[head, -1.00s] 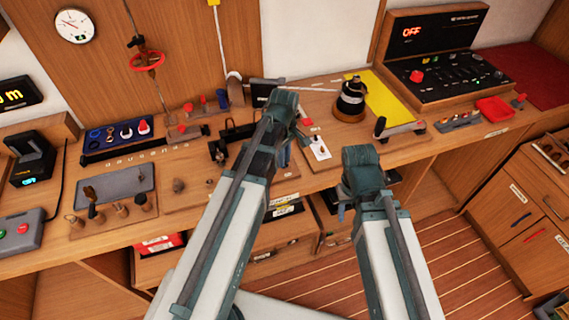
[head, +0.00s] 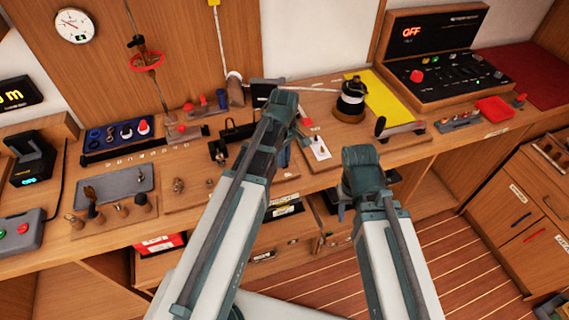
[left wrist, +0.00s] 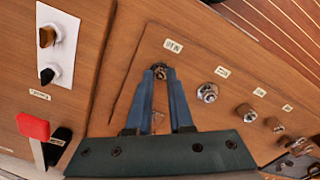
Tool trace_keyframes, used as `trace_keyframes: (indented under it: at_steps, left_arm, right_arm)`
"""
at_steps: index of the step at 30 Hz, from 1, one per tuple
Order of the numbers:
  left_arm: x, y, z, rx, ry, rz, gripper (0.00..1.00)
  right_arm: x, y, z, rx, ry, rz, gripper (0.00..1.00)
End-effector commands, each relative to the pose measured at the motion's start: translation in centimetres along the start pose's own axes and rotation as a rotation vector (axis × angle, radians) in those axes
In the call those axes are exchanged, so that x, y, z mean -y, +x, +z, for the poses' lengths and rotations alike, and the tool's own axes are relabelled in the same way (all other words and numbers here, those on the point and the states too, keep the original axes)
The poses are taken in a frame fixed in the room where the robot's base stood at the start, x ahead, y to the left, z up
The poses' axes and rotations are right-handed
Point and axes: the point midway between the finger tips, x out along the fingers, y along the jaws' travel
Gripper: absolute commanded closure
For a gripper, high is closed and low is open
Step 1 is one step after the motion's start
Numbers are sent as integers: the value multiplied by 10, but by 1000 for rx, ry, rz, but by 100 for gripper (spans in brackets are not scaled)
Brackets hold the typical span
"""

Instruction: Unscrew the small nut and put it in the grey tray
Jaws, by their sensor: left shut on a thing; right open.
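A small metal nut (left wrist: 160,72) sits between the fingertips of my left gripper (left wrist: 159,74), by a printed label on a wooden board (left wrist: 200,65). The two blue fingers are closed on it; the stud under it is mostly hidden. In the head view, my left arm hides most of its gripper and this nut. A shallow grey tray (head: 128,184) lies at the left of the bench, with a brown-handled item at its left end. My right gripper (head: 341,212) is open, low in front of the bench edge, its fingers mostly hidden by the arm.
Several other nuts on studs, one a shiny nut (left wrist: 207,92), continue along the board. A white card (head: 320,147) with small dark items lies beside it. Wooden pegs (head: 142,203) stand in front of the tray. A winch drum (head: 350,100) stands at the back.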

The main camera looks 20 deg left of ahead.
Motion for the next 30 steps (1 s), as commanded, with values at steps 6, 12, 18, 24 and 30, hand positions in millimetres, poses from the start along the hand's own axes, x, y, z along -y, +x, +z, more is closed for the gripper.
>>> trace_keyframes:
  at_steps: [6,12,18,24,30]
  left_arm:
    - [0,0,0,0,0,0,100]
    - [0,0,0,0,0,0,100]
    - [0,-1,0,0,0,0,100]
    - [0,-5,0,0,0,0,100]
    - [0,-6,0,0,0,0,100]
  right_arm:
    - [0,0,0,0,0,0,50]
    - [0,0,0,0,0,0,50]
    - [0,-1,0,0,0,0,50]
    - [0,-5,0,0,0,0,50]
    - [-1,-6,0,0,0,0,50]
